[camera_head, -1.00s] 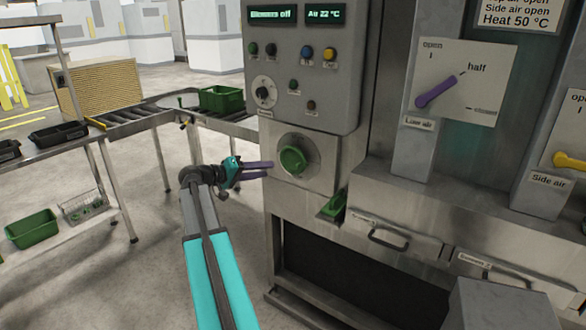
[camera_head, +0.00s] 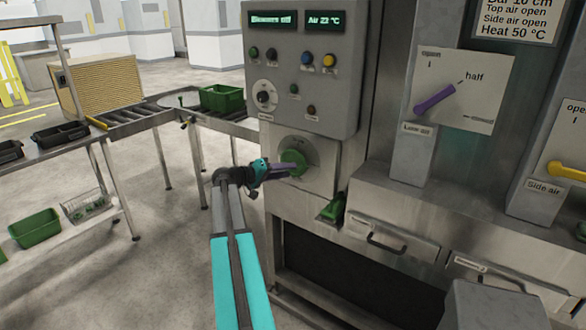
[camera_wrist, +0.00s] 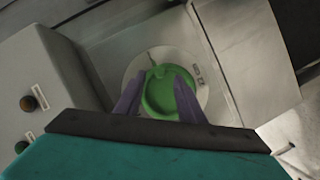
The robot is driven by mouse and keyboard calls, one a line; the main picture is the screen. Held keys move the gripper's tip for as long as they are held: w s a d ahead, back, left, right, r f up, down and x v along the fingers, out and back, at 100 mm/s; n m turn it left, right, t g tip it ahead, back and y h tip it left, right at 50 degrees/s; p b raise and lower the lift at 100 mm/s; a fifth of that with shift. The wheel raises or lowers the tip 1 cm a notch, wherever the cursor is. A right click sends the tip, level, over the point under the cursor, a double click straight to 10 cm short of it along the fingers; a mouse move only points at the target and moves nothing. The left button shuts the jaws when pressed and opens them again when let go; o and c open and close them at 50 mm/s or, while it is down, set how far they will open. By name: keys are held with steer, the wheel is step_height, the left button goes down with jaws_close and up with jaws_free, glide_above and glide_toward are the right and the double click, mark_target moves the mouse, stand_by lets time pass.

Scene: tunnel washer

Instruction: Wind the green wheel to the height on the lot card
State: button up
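The green wheel (camera_head: 294,161) sits on a pale round dial on the machine's front panel. It also shows in the wrist view (camera_wrist: 160,92). My gripper (camera_head: 292,168) is at the wheel in the head view and covers part of it. In the wrist view its two purple fingers (camera_wrist: 158,98) stand apart, one on each side of the wheel's near part. I cannot tell whether they touch the wheel. The lot card (camera_head: 515,20) at the top right reads "Bar 10 cm", "Top air open", "Side air open" and "Heat 50 °C"; its top is cut off.
Above the wheel is a control box (camera_head: 303,80) with several knobs and two displays, one reading "Air 22 °C". A purple lever (camera_head: 434,99) and a yellow lever (camera_head: 568,170) are at right. A green block (camera_head: 333,209) sits below right of the wheel.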

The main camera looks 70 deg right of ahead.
steer(key=shift+p+x, duration=0.55)
steer(key=shift+x, duration=1.45)
